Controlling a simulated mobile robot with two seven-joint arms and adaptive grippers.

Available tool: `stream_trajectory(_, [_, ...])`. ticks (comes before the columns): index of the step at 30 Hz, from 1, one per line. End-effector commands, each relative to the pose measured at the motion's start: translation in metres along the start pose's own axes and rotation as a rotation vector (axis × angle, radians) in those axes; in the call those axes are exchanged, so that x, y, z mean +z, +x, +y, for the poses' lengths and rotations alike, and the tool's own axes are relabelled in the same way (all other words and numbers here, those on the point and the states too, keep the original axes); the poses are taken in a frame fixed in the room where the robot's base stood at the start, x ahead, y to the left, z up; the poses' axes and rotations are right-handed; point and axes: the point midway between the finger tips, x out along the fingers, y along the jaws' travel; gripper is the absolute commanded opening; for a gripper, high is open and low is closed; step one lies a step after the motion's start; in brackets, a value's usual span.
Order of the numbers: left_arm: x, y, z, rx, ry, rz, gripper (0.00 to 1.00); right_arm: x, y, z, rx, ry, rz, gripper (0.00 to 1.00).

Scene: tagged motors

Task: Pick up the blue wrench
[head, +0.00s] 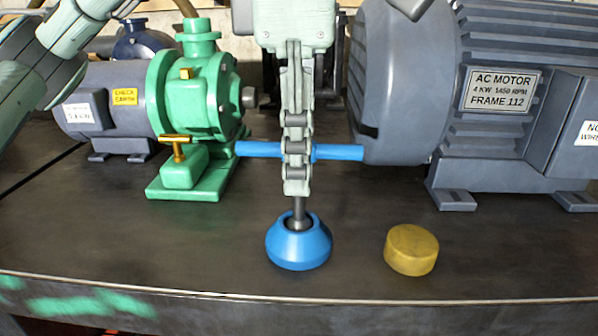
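The blue wrench (340,152) shows as a horizontal blue bar above a dark upright shaft. The shaft's lower end sits in a round blue socket-like base (298,250) on the bench. My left gripper (297,188) points straight down at the middle of the bar. Its fingers cover the bar's centre and the upper shaft, and the bar sticks out on both sides. I see the fingers edge-on, so the gap between them and any grip on the bar are hidden. My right gripper is not in view.
A green pump (190,100) with a yellow tap handle stands left of the wrench. A large grey motor (410,90) stands close on the right, near the bar's right end. A yellow round cap (411,250) lies at front right. The bench (150,245) is clear at front left.

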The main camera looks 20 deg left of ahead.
Motion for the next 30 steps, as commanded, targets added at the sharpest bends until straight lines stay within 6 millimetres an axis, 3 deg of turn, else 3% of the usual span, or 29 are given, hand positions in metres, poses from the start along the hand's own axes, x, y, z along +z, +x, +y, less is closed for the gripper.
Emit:
stream_trajectory(19, [0.000, -0.004, 0.000, 0.000, 0.000, -0.001, 0.00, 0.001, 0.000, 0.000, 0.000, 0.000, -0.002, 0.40])
stream_trajectory(25, [0.000, -0.026, 0.000, 0.003, -0.001, -0.002, 0.00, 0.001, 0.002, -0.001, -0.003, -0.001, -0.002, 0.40])
stream_trajectory(28, [0.000, -0.044, 0.000, 0.004, -0.002, -0.002, 0.00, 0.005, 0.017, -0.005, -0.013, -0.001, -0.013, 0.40])
stream_trajectory(30, [-0.012, -0.051, -0.004, 0.005, -0.004, -0.003, 0.00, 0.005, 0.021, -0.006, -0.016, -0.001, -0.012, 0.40])
